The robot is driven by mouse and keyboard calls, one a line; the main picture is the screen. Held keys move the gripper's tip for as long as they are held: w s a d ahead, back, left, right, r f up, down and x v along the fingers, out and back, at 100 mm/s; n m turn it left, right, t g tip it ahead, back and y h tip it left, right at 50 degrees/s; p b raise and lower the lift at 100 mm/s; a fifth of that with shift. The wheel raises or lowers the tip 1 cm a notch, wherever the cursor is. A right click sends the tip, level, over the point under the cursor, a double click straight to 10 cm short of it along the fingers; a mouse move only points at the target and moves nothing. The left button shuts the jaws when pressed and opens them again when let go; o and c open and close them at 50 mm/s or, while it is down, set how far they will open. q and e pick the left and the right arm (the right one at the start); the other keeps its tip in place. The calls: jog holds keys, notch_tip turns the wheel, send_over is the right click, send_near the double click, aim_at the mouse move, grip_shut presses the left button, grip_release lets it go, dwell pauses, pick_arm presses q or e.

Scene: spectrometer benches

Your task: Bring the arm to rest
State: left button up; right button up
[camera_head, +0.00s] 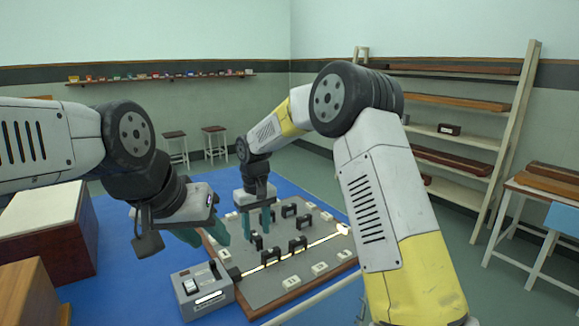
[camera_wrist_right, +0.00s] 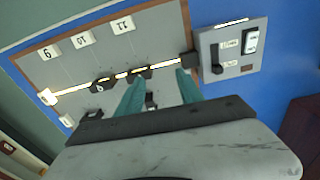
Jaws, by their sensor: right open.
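My right arm reaches over the bench, and its right gripper (camera_head: 256,226) points down above the grey board (camera_head: 285,265). In the right wrist view its two teal fingers (camera_wrist_right: 160,80) are apart, with nothing held between them. Small black holders (camera_wrist_right: 100,86) stand on the board beyond the fingertips, along a bright yellow-white line. My left gripper (camera_head: 205,238) hangs to the left of the board with its teal fingers spread and nothing visible between them. The left fingers lie in front of the board's left edge; contact cannot be told.
A grey switch box (camera_head: 203,289) stands at the board's near left corner and shows in the right wrist view (camera_wrist_right: 230,50). White numbered tiles (camera_head: 320,268) line the board. Shelves (camera_head: 450,130) and a side table (camera_head: 545,190) stand right.

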jog(key=s+d+r+m+t+y, duration=0.1)
jog(key=s+d+r, duration=0.5)
jog(key=d+r, duration=0.2)
jog(key=s+d+r+m+t, duration=0.2)
jog(key=s+d+r, duration=0.3)
jog(key=d+r, duration=0.2)
jog(key=s+d+m+t, duration=0.1)
jog(key=s+d, duration=0.3)
jog(key=s, duration=0.4)
jog(key=s+d+r+m+t, duration=0.1)
jog(key=s+d, duration=0.3)
jog(key=s, duration=0.4)
jog(key=shift+s+d+r+m+t+y, duration=0.2)
jog(key=shift+s+d+m+t+y, duration=0.05)
jog(key=shift+d+m+t+y, duration=0.15)
